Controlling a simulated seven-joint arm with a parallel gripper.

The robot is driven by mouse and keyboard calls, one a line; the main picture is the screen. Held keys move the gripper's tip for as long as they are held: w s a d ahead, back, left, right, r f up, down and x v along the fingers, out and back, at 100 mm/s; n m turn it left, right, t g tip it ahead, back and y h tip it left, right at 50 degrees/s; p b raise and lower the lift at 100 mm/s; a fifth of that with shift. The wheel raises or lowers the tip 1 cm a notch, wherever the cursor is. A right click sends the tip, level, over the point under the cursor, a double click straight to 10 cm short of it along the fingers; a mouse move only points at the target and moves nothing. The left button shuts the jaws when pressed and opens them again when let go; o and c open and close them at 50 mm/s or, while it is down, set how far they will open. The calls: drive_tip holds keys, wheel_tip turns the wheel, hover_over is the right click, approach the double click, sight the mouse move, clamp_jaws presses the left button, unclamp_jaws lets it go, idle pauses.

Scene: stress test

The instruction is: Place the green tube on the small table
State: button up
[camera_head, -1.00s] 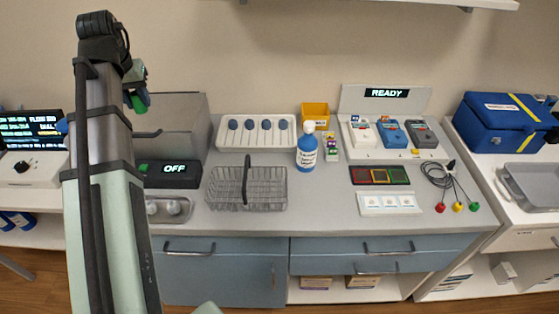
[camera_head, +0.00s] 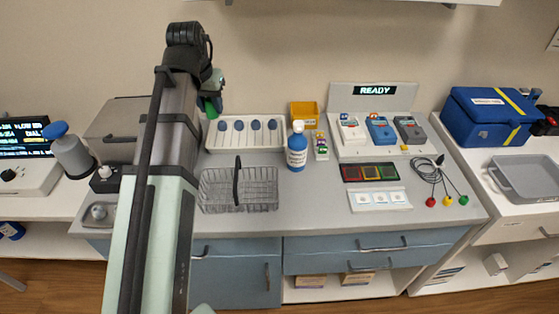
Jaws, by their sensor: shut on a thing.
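My gripper (camera_head: 212,92) is held up near the back wall, partly hidden behind my own arm. It is shut on the green tube (camera_head: 210,107), which shows as a small green piece below the gripper, above the left end of the white rack. Much of the tube is hidden. White side surfaces stand left (camera_head: 62,205) and right (camera_head: 477,205) of the grey counter. I cannot tell which is the small table.
A white rack (camera_head: 270,143) with several dark-topped pieces, a wire basket (camera_head: 258,202) and a blue bottle (camera_head: 297,150) stand on the counter (camera_head: 318,222). A grey tray (camera_head: 528,177) and blue bag (camera_head: 490,118) occupy the right surface. A grey jug (camera_head: 72,157) stands left.

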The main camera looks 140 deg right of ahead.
wheel_tip(320, 180, down, 18)
drive_tip(key=shift+r, duration=0.2)
idle(0.8)
drive_tip(key=o, duration=0.6)
drive_tip(key=shift+f, duration=0.15)
drive_tip(key=shift+c, duration=0.2)
drive_tip(key=o, duration=0.4)
drive_tip(key=shift+o, duration=0.2)
drive_tip(key=v, duration=1.1)
drive_tip(key=shift+r, duration=0.35)
drive_tip(key=shift+w+r, duration=0.1)
drive_tip(key=shift+r, duration=0.25)
drive_tip(key=shift+c, duration=1.1)
